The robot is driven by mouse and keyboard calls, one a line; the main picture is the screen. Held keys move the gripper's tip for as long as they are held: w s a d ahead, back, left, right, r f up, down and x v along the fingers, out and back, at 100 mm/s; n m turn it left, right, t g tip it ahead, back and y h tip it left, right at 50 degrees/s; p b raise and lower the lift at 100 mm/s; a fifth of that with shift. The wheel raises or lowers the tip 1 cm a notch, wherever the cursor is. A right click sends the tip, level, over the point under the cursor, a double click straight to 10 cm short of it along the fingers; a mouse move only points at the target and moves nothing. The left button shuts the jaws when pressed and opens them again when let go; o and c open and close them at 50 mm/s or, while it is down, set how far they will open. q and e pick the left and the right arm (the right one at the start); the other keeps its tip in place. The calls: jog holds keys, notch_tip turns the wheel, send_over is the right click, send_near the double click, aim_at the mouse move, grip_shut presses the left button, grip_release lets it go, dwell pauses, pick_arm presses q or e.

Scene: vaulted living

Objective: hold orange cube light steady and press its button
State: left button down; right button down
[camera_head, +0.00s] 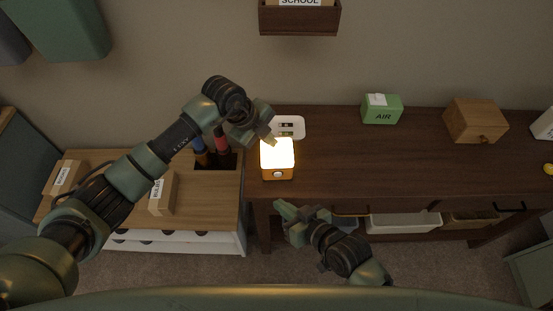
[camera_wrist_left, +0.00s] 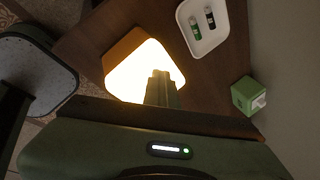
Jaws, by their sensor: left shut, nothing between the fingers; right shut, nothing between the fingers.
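The orange cube light (camera_head: 277,159) stands upright near the left end of the dark wooden table, its top glowing bright. Its round button (camera_head: 278,174) is on the front face. My left gripper (camera_head: 272,141) is shut and empty, its fingertips at the back edge of the glowing top; I cannot tell if they touch. In the left wrist view the shut fingers (camera_wrist_left: 161,88) overlap the lit top of the cube light (camera_wrist_left: 135,75). My right gripper (camera_head: 281,208) is shut and empty, below and in front of the cube, apart from it.
A white tray (camera_head: 299,127) with two batteries lies behind the cube. A green AIR box (camera_head: 381,109) and a wooden box (camera_head: 474,121) stand to the right on the dark table (camera_head: 345,160). A lower wooden unit (camera_head: 205,192) is at left. The table's middle is clear.

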pick_arm(q)
jog(key=shift+s+a+f, duration=0.15)
jog(key=shift+f, duration=0.05)
jog(key=shift+w+r+p, duration=0.2)
jog(key=shift+r+p, duration=0.75)
jog(key=shift+r, duration=0.05)
jog(key=shift+r+p, duration=1.55)
jog(key=shift+r, duration=0.6)
